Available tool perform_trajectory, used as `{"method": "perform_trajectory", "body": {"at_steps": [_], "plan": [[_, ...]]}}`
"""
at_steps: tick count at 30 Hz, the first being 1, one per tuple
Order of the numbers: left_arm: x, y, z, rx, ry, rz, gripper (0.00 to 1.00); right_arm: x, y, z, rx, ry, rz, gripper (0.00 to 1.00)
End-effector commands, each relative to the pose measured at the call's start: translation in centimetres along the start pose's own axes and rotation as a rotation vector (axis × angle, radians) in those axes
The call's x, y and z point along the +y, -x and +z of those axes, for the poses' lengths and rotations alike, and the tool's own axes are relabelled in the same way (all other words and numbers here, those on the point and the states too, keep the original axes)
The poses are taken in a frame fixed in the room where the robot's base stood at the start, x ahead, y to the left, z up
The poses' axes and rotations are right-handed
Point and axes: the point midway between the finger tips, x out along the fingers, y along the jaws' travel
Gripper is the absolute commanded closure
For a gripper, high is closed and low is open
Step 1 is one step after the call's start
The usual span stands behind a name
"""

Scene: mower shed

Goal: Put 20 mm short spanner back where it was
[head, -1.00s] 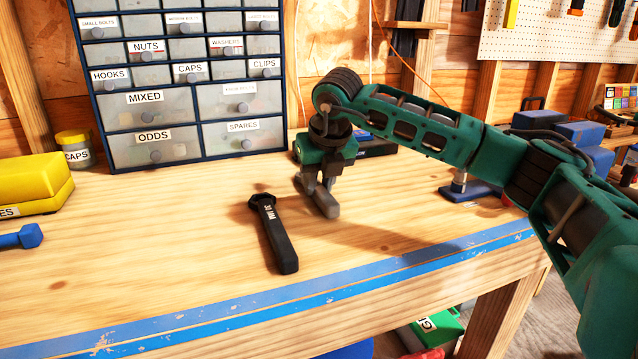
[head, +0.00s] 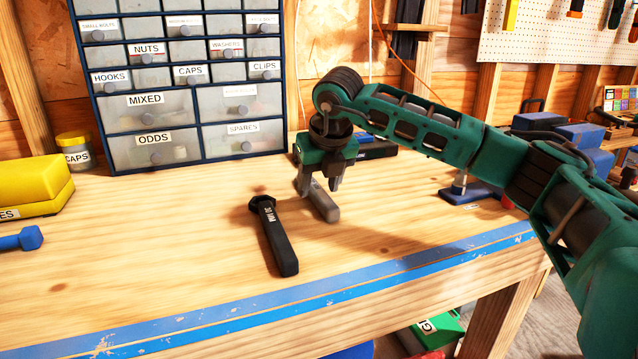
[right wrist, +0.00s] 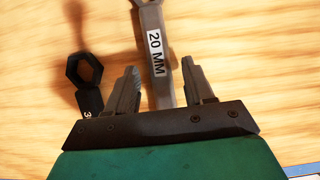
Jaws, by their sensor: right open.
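The grey 20 mm short spanner (head: 325,206) appears to lie on the bench, just right of a black spanner. Its "20 MM" label shows in the right wrist view (right wrist: 156,55). My right gripper (head: 319,188) is directly above it, pointing down. In the wrist view its fingers (right wrist: 164,88) are open, one on each side of the spanner's handle, with visible gaps. The spanner's near end is hidden behind the gripper body in that view. My left gripper is out of view.
The black spanner (head: 278,241) lies close left of the grey one. A drawer cabinet (head: 200,155) stands behind. A yellow case (head: 30,188) and blue tool (head: 20,239) lie at the left. A dark case (head: 375,147) sits behind the gripper. The bench front is clear.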

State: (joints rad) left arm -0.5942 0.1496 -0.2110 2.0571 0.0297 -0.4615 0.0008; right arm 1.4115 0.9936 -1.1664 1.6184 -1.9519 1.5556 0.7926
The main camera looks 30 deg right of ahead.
Motion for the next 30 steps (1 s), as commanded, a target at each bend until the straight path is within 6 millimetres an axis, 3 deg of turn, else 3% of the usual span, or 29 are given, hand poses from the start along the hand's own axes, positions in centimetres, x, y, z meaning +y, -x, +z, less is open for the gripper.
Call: {"method": "perform_trajectory", "body": {"at_steps": [9,15,21,30], "plan": [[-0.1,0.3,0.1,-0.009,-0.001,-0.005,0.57,0.0,6.8,0.1,-0.005,0.001,0.002,0.47],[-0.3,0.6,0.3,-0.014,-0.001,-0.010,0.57,0.1,10.1,0.1,-0.004,0.001,0.002,0.47],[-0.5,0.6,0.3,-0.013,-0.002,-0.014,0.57,0.0,11.4,0.0,-0.002,0.001,0.001,0.47],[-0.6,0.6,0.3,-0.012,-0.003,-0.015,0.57,0.0,11.4,0.0,-0.001,0.001,0.001,0.47]]}}
